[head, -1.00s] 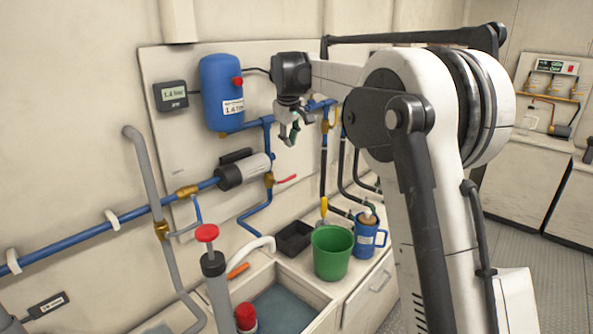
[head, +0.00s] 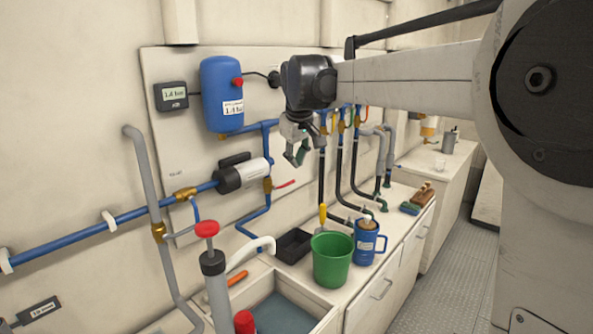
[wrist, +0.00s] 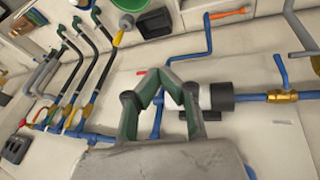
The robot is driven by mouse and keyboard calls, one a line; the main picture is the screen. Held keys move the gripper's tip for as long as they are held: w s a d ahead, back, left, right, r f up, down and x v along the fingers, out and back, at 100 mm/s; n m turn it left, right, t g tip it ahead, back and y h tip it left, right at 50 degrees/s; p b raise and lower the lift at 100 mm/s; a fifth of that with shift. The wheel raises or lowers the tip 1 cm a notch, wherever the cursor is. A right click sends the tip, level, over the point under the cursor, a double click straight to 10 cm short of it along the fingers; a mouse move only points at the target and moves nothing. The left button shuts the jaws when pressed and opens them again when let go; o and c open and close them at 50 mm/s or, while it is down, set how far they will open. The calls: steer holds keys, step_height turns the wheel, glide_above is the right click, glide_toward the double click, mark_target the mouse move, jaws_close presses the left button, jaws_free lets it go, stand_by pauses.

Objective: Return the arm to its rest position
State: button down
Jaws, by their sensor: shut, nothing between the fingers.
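My gripper (head: 299,158) hangs in the air in the head view, in front of the wall panel and its pipes. It is above the green bucket and right of the blue tank. In the wrist view my gripper (wrist: 172,78) shows its green fingers meeting at the tips, with nothing between them. Behind the fingers is the white and black pump (wrist: 207,98), which also shows in the head view (head: 243,173). The fingers appear apart from it.
A green bucket (head: 331,262), a blue jug (head: 367,243) and a black tray (head: 293,246) stand on the counter (head: 348,289) below. A blue tank (head: 221,88) and gauge (head: 171,96) are on the wall. A red-handled hand pump (head: 213,270) stands at the sink. Floor at right is clear.

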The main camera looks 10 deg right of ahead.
steer(key=s+f+m+t, duration=0.1)
steer(key=s+f, duration=0.1)
steer(key=s, duration=0.9)
steer(key=s+f+m, duration=0.1)
steer(key=s+f, duration=0.1)
steer(key=s, duration=0.8)
steer(key=s+f+m, duration=0.1)
steer(key=s+f, duration=0.4)
steer(key=s, duration=0.3)
steer(key=s+f+m+t, duration=0.1)
steer(key=s+f, duration=0.5)
steer(key=s, duration=0.3)
steer(key=shift+d+f+m+y+b, duration=0.2)
steer(key=shift+d+m+y+b, duration=0.1)
steer(key=shift+m+y, duration=0.1)
